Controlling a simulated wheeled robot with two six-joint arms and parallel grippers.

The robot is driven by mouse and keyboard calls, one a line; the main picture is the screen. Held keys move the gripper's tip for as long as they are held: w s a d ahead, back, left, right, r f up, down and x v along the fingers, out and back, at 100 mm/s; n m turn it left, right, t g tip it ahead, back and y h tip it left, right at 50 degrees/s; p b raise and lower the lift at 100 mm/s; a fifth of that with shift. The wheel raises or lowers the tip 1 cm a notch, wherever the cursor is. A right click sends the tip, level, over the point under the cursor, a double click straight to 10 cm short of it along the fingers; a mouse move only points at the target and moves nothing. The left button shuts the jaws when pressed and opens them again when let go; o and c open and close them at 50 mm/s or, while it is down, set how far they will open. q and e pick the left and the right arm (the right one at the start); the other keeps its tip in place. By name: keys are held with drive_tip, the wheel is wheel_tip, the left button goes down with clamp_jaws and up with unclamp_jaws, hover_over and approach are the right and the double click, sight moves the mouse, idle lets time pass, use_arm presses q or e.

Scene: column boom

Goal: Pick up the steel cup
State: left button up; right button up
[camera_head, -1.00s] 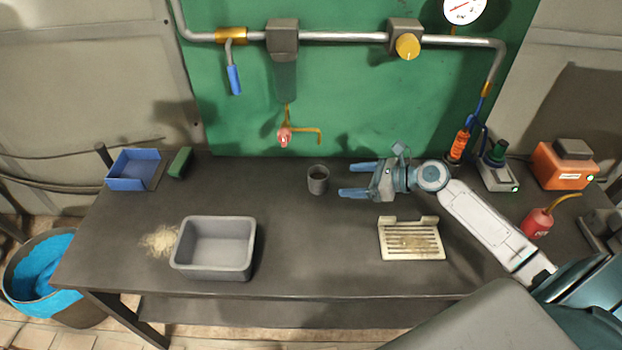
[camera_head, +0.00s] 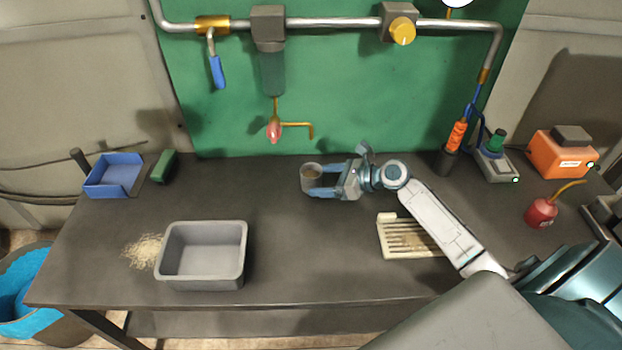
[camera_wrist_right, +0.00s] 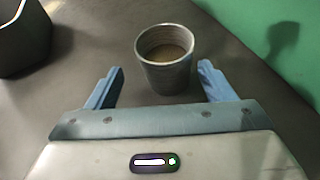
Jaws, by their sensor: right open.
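The steel cup (camera_head: 311,172) stands upright on the dark workbench, near the middle of its back part. In the right wrist view the cup (camera_wrist_right: 166,75) looks round and grey with ridged sides, and something brownish shows inside. My right gripper (camera_head: 314,182) is open, its blue fingers pointing left at the cup. In the right wrist view the fingers of the right gripper (camera_wrist_right: 160,85) lie to either side of the cup's near part, with gaps between them and it. My left gripper is not in view.
A grey basin (camera_head: 201,283) and pale shavings (camera_head: 143,250) lie front left. A blue tray (camera_head: 113,178) and green block (camera_head: 163,166) sit at the back left. A slotted tray (camera_head: 405,246) lies below my right arm. A red-handled tap (camera_head: 275,129) hangs behind the cup.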

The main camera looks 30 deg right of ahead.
sight(308, 179)
drive_tip(key=p+x, duration=0.1)
drive_tip(key=x, duration=0.1)
drive_tip(key=p+x, duration=0.1)
drive_tip(key=x, duration=0.2)
drive_tip(key=shift+w+d, duration=0.25)
drive_tip(key=shift+w+a+f, duration=0.15)
drive_tip(key=shift+w+a, duration=0.05)
drive_tip(key=shift+w, duration=0.05)
drive_tip(key=shift+s, duration=0.1)
drive_tip(key=shift+c, duration=0.3)
drive_tip(key=c, duration=1)
